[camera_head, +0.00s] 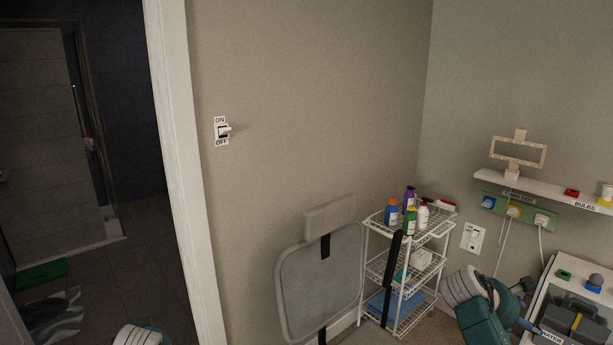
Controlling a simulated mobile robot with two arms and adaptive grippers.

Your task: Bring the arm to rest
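Part of my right arm (482,310), white and teal, shows at the lower right between the wire cart and the table. A small white and teal part of my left arm (140,336) shows at the bottom edge, left of the door frame. Its gripper is also out of view.
A white wire cart (369,262) with bottles stands by the corner. A grey folded panel (300,290) leans left of it. A table (538,300) with a dark toolbox (575,322) is at right, below a shelf (540,187). A doorway opens at left, beside a light switch (222,131).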

